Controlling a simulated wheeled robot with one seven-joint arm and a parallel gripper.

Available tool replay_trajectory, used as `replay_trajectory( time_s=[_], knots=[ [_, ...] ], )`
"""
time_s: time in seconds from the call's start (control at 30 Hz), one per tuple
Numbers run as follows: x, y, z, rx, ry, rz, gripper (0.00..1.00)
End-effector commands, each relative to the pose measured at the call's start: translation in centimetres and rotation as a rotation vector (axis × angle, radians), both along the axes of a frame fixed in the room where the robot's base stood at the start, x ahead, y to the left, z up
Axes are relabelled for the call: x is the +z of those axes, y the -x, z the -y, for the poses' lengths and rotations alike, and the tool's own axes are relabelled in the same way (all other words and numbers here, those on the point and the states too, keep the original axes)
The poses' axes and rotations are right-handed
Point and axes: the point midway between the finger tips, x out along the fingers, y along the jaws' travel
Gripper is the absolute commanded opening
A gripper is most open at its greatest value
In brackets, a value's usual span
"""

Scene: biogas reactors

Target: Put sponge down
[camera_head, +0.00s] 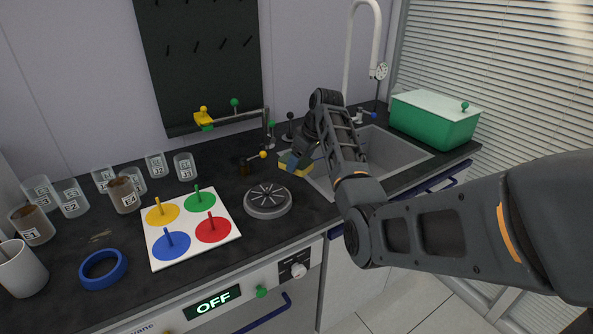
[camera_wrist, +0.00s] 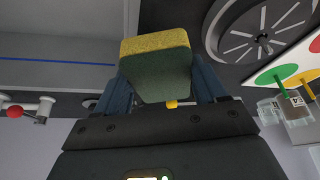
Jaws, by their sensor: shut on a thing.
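The sponge (camera_wrist: 157,68), yellow on one side and green on the other, is between the two fingers of my gripper (camera_wrist: 165,95) in the wrist view. The fingers are shut on its sides. In the head view the sponge (camera_head: 288,165) is partly hidden by my gripper (camera_head: 296,160). It is at the left edge of the sink (camera_head: 395,150), next to the dark worktop. I cannot tell whether its underside touches the worktop.
A round grey burner (camera_head: 268,201) is just left of the sponge. A white board (camera_head: 191,226) with coloured discs, several labelled beakers (camera_head: 124,194) and a blue ring (camera_head: 103,269) are further left. A green box (camera_head: 434,119) stands right of the sink. A tap (camera_head: 349,50) rises behind the sink.

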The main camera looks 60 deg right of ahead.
Motion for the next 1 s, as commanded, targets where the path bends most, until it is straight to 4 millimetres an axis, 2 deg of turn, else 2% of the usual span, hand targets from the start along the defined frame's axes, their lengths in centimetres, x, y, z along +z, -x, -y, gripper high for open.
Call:
replay_trajectory(
  time_s=[0.17, 0.4, 0.5, 0.87, 0.9, 1.0],
  knots=[
    [-0.8, -0.8, -0.6, -0.001, 0.0, 0.0, 0.42],
    [-3.9, -0.7, -0.6, -0.001, -0.002, -0.003, 0.42],
    [-4.6, -0.7, -0.6, -0.001, -0.001, -0.002, 0.42],
    [-5.0, -0.8, -0.6, -0.001, 0.0, 0.0, 0.42],
    [-4.8, -0.8, -0.6, -0.001, 0.001, 0.0, 0.74],
    [-4.8, -0.8, -0.6, -0.001, 0.001, 0.0, 0.84]
  ],
)
